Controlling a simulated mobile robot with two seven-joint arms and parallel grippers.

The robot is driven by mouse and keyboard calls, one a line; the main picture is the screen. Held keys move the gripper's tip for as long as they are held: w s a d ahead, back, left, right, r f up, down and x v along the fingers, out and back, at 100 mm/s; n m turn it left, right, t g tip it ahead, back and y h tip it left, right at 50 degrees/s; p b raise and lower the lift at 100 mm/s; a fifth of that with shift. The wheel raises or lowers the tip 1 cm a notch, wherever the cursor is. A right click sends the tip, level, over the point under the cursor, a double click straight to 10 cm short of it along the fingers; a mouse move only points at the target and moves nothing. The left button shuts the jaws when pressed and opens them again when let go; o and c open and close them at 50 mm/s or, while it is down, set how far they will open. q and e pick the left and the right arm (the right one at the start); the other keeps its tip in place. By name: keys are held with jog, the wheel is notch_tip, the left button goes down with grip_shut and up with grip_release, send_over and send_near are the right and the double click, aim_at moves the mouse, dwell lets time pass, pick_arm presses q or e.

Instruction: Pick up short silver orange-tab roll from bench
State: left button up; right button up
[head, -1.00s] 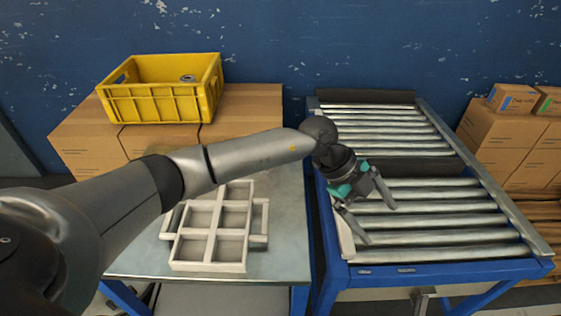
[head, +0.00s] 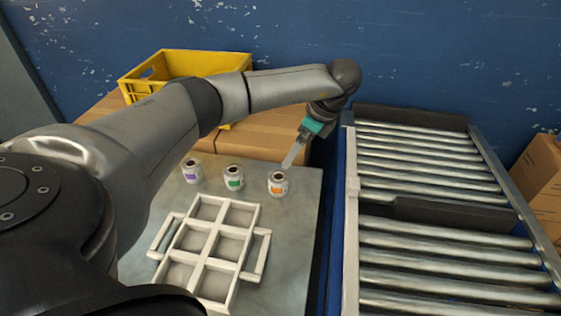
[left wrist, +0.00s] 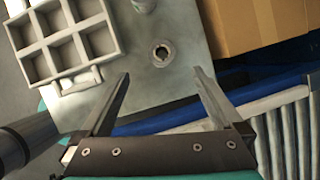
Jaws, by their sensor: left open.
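The short silver roll with an orange tab (head: 278,184) stands upright on the metal bench (head: 300,232), right of two similar rolls. My left gripper (head: 290,160) is just above and behind it in the head view, pointing down. In the left wrist view a silver roll (left wrist: 163,53) stands beyond the open, empty fingers (left wrist: 160,78), roughly centred between them and apart from them. Its tab is not visible there. My right gripper is not in view.
A purple-tab roll (head: 191,170) and a green-tab roll (head: 234,177) stand to the left. A white compartment tray (head: 207,255) lies in front. A yellow crate (head: 133,88) sits on cardboard boxes behind. A roller conveyor (head: 440,235) is on the right.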

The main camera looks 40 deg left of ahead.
pick_arm(q)
jog(key=b, duration=0.2)
send_near(281, 175)
jog(key=shift+s+a+f, duration=0.25)
jog(key=shift+s+f, duration=0.2)
jog(key=shift+f, duration=0.1)
jog(key=shift+s+a+f, duration=0.25)
jog(key=shift+s+f, duration=0.2)
jog(key=shift+f, duration=0.1)
jog(key=shift+b+x, duration=0.55)
jog(key=shift+x, duration=0.6)
jog(key=shift+b+x, duration=0.6)
jog(key=shift+x, duration=0.55)
jog(key=shift+a+f, duration=0.1)
jog(key=shift+f, duration=0.6)
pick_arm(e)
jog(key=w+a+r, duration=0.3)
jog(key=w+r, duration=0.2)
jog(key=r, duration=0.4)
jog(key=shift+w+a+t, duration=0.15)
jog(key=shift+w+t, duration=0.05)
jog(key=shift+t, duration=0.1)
pick_arm(q)
jog(key=c, duration=1.5)
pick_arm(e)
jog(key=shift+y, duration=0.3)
